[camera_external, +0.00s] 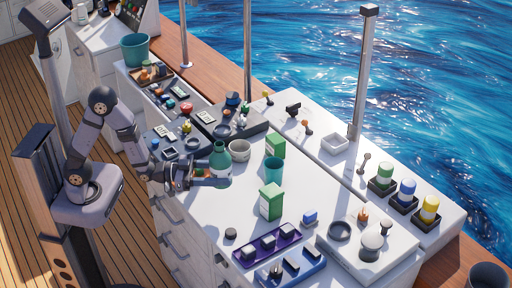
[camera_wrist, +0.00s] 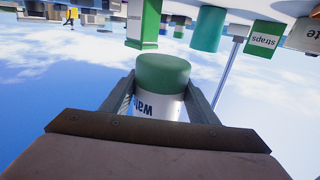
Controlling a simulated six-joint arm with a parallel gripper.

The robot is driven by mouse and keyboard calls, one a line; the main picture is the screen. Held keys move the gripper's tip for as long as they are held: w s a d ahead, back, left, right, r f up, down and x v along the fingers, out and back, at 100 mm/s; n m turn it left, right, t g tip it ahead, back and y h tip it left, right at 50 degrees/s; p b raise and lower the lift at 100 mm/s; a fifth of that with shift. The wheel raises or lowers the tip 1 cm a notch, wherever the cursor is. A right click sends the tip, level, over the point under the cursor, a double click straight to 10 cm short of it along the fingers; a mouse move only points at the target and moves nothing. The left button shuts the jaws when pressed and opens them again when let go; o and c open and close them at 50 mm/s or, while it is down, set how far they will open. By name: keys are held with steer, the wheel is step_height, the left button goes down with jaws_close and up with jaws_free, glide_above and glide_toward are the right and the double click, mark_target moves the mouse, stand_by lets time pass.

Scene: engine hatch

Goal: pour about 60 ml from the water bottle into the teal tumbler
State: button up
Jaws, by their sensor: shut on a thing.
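The water bottle (camera_external: 220,157) is green at the shoulder and neck and looks upright in the external view. In the wrist view the bottle (camera_wrist: 162,75) sits between the two fingers, with part of a white label showing upside-down letters. My gripper (camera_external: 218,180) is shut on the bottle; its fingers (camera_wrist: 160,95) press on both sides. The teal tumbler (camera_external: 273,170) stands upright on the white counter, to the right of the bottle and apart from it. It also shows in the wrist view (camera_wrist: 208,30). The water level and the tumbler's inside cannot be made out.
Two green-and-white boxes stand near the tumbler, one behind (camera_external: 276,146) and one in front (camera_external: 270,202). A pale bowl (camera_external: 239,151) is just behind the bottle. A purple tray (camera_external: 250,257) lies toward the front. The counter between bottle and tumbler looks clear.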

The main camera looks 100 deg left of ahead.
steer(key=shift+r, duration=0.3)
